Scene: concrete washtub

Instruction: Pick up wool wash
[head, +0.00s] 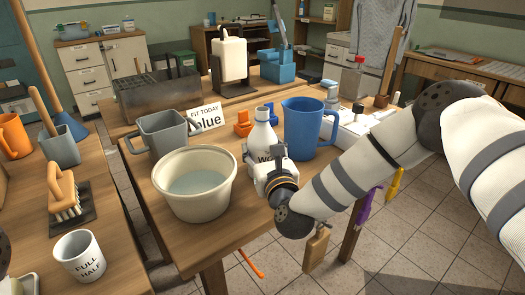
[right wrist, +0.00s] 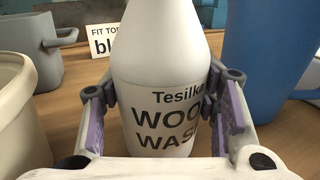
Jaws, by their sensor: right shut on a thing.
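The wool wash is a white bottle (head: 263,132) standing upright near the middle of the wooden table in the head view. In the right wrist view the bottle (right wrist: 165,60) fills the middle, with "Tesilka WOOL WASH" in black letters. My right gripper (head: 262,160) is shut on the bottle, with a purple-padded finger on each side of it in the right wrist view. The gripper hides the bottle's lower part in the head view, so I cannot tell whether its base touches the table. My left gripper is not in view.
A blue jug (head: 305,135) stands close to the right of the bottle. A cream basin (head: 222,200) is close to the left. A grey square jug (head: 160,138), a "FIT TODAY blue" sign (head: 206,119) and orange pieces (head: 243,125) are behind.

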